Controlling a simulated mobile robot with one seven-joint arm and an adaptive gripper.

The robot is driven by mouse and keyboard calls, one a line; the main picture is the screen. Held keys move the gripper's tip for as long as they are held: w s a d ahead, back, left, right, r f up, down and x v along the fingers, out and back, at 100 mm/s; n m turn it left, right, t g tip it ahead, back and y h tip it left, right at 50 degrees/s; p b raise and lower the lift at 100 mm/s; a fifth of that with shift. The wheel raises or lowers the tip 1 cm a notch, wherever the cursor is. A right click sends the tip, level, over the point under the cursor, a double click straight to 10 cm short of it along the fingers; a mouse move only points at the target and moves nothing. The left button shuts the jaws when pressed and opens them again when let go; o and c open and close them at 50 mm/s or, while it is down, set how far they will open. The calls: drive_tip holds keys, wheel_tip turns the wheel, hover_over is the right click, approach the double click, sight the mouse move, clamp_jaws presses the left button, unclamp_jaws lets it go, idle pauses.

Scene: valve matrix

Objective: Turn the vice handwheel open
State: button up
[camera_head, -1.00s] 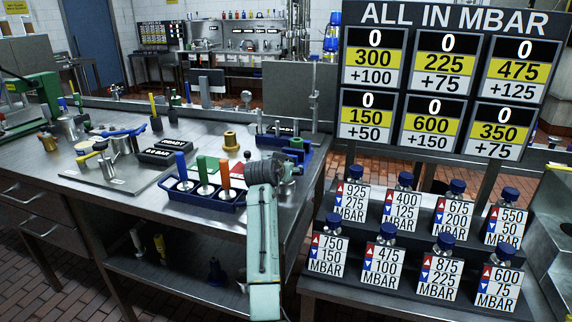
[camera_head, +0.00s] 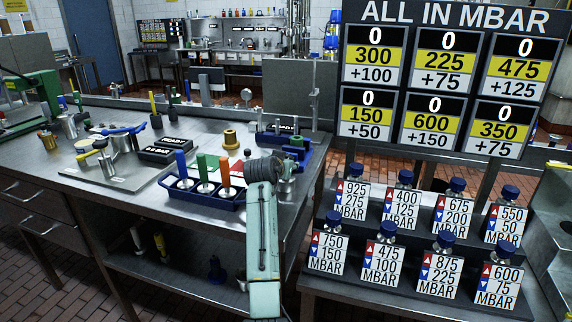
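The blue vice (camera_head: 298,153) stands near the right end of the steel workbench, just right of and behind the end of my arm. Its upper blue part shows. I cannot clearly make out its handwheel; small grey metal parts show low beside the vice, partly behind my arm. My pale green arm reaches up from the bottom of the picture, and its dark ribbed wrist is close in front of the vice. My gripper's fingers are hidden or too small to make out, so I cannot tell whether they touch anything.
A blue tray (camera_head: 222,203) with blue, green and orange-handled tools lies left of my wrist.

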drive_tip(key=n+h, duration=0.2)
drive_tip(key=n, duration=0.1)
drive_tip(key=o, duration=1.1)
drive_tip(key=shift+o, duration=0.2)
drive_tip(key=shift+a, duration=0.1)
drive_tip(key=v, duration=1.2)
drive_tip(key=shift+w+r, duration=0.15)
drive_tip(key=shift+r, duration=0.1)
